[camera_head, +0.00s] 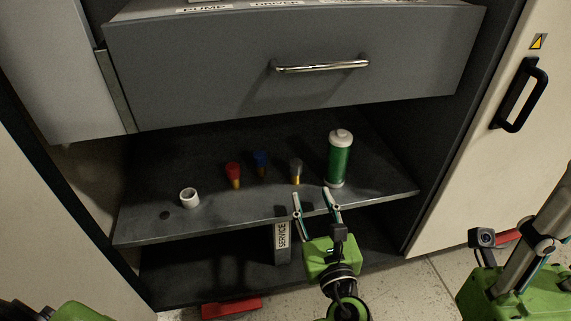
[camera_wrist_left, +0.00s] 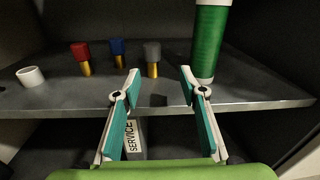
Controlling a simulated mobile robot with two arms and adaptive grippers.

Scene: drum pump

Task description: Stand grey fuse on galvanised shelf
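The grey fuse (camera_head: 296,171) stands upright on the dark grey metal shelf (camera_head: 225,222), grey cap up and gold end down. It also shows in the left wrist view (camera_wrist_left: 152,57), between my fingertips in the picture but farther off. My left gripper (camera_head: 312,193) is open and empty at the shelf's front edge, its fingers pointing at the fuse, as the left wrist view (camera_wrist_left: 160,74) also shows. Part of my right gripper (camera_head: 540,247) shows at the lower right, away from the shelf; its fingertips are not clear.
A green cylinder with white ends (camera_head: 340,160) stands close right of the fuse. A blue fuse (camera_head: 261,161), a red fuse (camera_head: 233,172) and a white ring (camera_head: 189,197) are to the left. A grey drawer (camera_head: 200,75) overhangs the shelf. A SERVICE binder (camera_head: 282,243) stands below.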

